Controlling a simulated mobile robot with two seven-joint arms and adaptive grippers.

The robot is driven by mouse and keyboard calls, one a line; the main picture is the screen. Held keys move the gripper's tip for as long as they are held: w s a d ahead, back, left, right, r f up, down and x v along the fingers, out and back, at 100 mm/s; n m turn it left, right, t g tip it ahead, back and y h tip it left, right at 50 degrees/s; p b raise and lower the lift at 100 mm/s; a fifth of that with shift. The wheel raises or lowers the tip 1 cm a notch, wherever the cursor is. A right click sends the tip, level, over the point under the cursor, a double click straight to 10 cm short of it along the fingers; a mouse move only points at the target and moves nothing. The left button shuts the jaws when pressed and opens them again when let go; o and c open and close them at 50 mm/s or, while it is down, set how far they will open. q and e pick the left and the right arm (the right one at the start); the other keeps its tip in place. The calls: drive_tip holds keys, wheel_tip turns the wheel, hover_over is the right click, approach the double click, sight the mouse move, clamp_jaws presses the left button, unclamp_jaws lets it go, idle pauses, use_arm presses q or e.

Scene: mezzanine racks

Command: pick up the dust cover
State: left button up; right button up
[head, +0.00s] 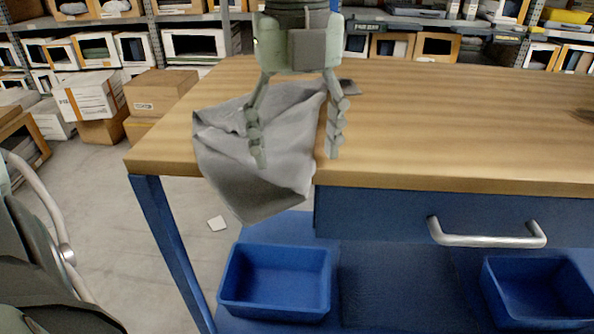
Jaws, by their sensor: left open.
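The dust cover (265,180) is a grey cloth. It lies crumpled on the left end of the wooden table, and its front part hangs over the front edge. My left gripper (297,155) is in front of and over the cloth in the head view, fingers pointing down. The fingers are spread apart and the jaws are open, with cloth showing between them. Whether the fingertips touch the cloth I cannot tell. The gripper hides part of the cloth's back. My right gripper is not in view.
The wooden table (450,120) has a wide bare top to the right. Below it are a blue drawer with a metal handle (487,240), and blue bins at left (275,310) and right (540,318). Cardboard boxes (160,92) stand on the floor at left. Loaded racks line the back.

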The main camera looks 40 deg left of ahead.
use_arm(q)
drive_tip(key=shift+f, duration=0.15)
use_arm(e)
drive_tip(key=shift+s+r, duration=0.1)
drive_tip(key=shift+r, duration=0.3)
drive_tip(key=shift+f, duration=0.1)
use_arm(q)
drive_tip(key=shift+f+b, duration=0.55)
drive_tip(key=shift+b, duration=0.1)
drive_tip(key=shift+r, duration=0.1)
drive_tip(key=shift+c, duration=0.5)
drive_tip(key=shift+s, duration=0.15)
drive_tip(key=c, duration=0.7)
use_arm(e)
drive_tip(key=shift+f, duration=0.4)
